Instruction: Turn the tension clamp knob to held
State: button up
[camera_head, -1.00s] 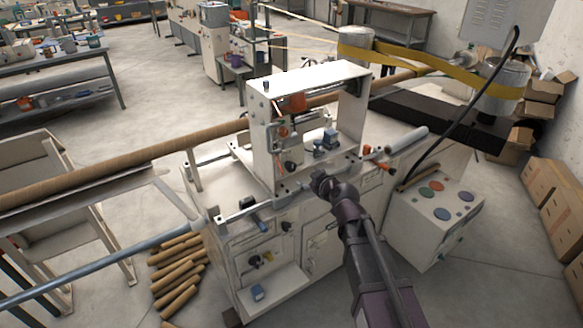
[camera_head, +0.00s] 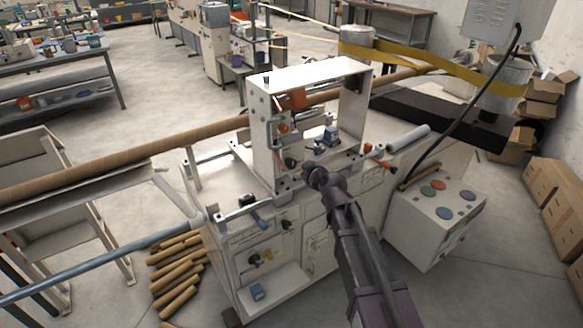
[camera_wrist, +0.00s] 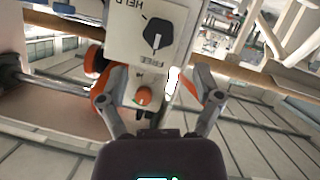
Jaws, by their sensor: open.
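The tension clamp knob (camera_wrist: 156,35) is black and sits on a white plate (camera_wrist: 120,48), upside down in the wrist view. A thin line runs from the knob toward FREE. My gripper (camera_wrist: 160,97) is open, its fingers apart and below the knob in the picture, not touching it. In the head view my gripper (camera_head: 315,178) is at the front of the white winder frame (camera_head: 262,140); I cannot make out the knob clearly there.
A small orange knob (camera_wrist: 144,95) lies between the fingers in the wrist view. A long brown tube (camera_head: 120,168) runs through the machine. A grey control box (camera_head: 437,215) with coloured buttons stands at right. Cardboard tubes (camera_head: 178,270) lie on the floor.

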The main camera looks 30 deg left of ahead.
aim_at(292, 164)
jog(key=b+x, duration=0.2)
jog(key=x, duration=0.6)
jog(key=c, duration=1.1)
